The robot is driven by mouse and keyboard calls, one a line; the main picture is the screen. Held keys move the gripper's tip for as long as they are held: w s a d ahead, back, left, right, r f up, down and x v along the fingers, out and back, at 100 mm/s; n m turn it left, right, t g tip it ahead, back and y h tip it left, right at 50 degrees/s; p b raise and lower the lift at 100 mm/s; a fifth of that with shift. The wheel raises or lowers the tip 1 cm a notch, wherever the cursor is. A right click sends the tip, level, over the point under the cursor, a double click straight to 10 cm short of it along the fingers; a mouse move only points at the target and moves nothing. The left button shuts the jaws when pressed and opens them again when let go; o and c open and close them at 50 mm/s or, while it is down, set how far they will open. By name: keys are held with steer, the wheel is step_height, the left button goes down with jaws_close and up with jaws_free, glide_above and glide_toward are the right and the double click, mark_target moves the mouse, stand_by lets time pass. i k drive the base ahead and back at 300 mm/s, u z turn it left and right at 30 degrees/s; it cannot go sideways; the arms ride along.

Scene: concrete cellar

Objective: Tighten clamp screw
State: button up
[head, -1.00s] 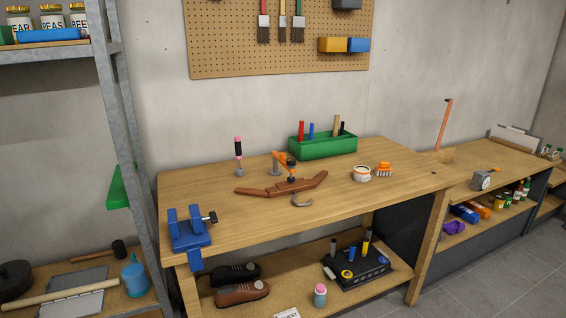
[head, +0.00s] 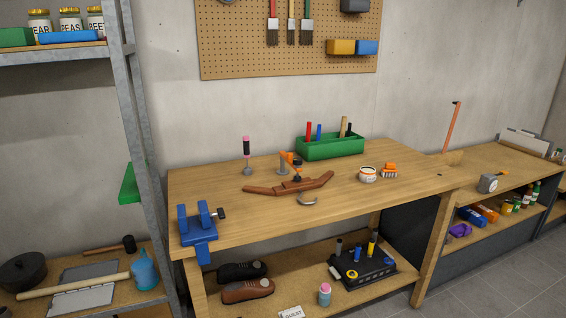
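A clamp (head: 308,200) sits at a brown, curved wooden piece (head: 265,189) on the workbench. Its grey curved lower end shows at the piece's near edge. A dark, upright screw part (head: 297,168) stands above the piece's middle, with orange at its top. A grey upright post with an orange top (head: 283,163) stands just behind it. Whether this post belongs to the clamp, I cannot tell. How tight the screw is cannot be seen. My gripper is not in view.
A metal shelf (head: 141,150) stands left. Floor (head: 482,285) shows at lower right.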

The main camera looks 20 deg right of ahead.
mark_target(297, 162)
steer(key=z, duration=0.05)
steer(key=i, duration=1)
steer(key=z, duration=0.3)
